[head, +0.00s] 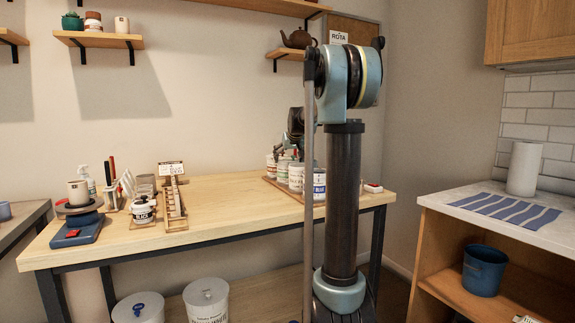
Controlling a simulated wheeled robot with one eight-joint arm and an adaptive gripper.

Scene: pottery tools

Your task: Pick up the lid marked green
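I cannot make out a lid marked green. Several white jars stand in a row on a wooden tray (272,182) at the right of the wooden table (235,190). The nearest jar (319,186) has a blue label; another jar (296,178) stands behind it. Labels farther back are too small to read, and my arm hides part of the row. My gripper (291,150) is just above the far jars, partly behind my arm. Its fingers are too small and covered to show whether they are open or shut.
A wooden rack (174,212), a glaze jar (142,212) and a blue scale (77,231) fill the table's left. The table's middle is clear. Lidded buckets (207,300) stand below. A side counter (471,212) with a paper roll (523,168) is at the right.

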